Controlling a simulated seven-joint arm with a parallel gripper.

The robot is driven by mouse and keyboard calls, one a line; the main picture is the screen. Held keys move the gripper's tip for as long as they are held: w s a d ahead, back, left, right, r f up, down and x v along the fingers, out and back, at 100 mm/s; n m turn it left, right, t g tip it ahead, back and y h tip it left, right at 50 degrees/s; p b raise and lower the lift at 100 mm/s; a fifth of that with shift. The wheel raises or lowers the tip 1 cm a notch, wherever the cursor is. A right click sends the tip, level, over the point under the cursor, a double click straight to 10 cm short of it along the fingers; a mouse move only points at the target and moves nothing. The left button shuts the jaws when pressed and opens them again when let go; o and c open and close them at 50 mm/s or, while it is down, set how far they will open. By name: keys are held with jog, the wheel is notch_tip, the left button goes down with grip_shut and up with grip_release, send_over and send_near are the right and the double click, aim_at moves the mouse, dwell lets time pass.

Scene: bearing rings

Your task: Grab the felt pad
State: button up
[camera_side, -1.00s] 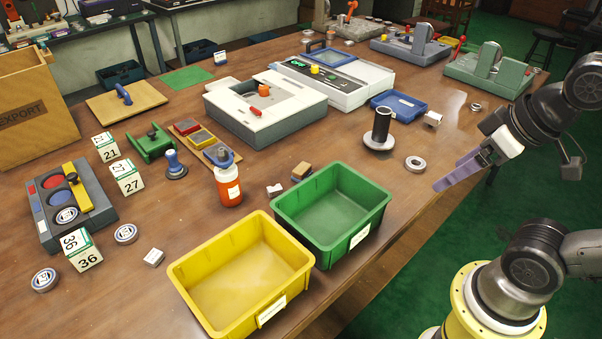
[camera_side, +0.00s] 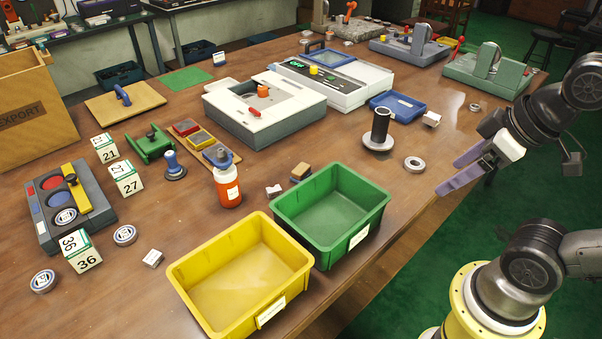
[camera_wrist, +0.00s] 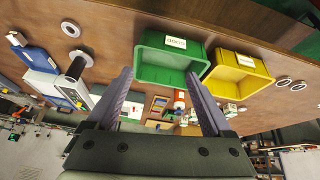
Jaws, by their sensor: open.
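No item is plainly marked as the felt pad. A flat green square (camera_side: 187,78) lies at the far left of the table and looks like felt.
A green bin (camera_side: 377,212) and a yellow bin (camera_side: 187,285) stand at the front edge. An orange bottle (camera_side: 229,188) stands behind the bins. Bare table lies right of the green bin.

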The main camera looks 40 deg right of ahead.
jog(key=w+r+n, duration=1)
jog(key=w+n, duration=0.1)
jog(key=w, duration=0.1)
jog(key=n+g, duration=0.6)
jog(key=n, duration=0.2)
send_over(301, 168)
notch_tip(301, 168, down, 30)
jog(key=shift+s+d+r, duration=0.1)
jog(key=shift+d+r, duration=0.05)
jog(key=shift+r, duration=0.1)
jog(key=shift+f, duration=3.15)
grip_shut()
jog(key=shift+r, duration=0.1)
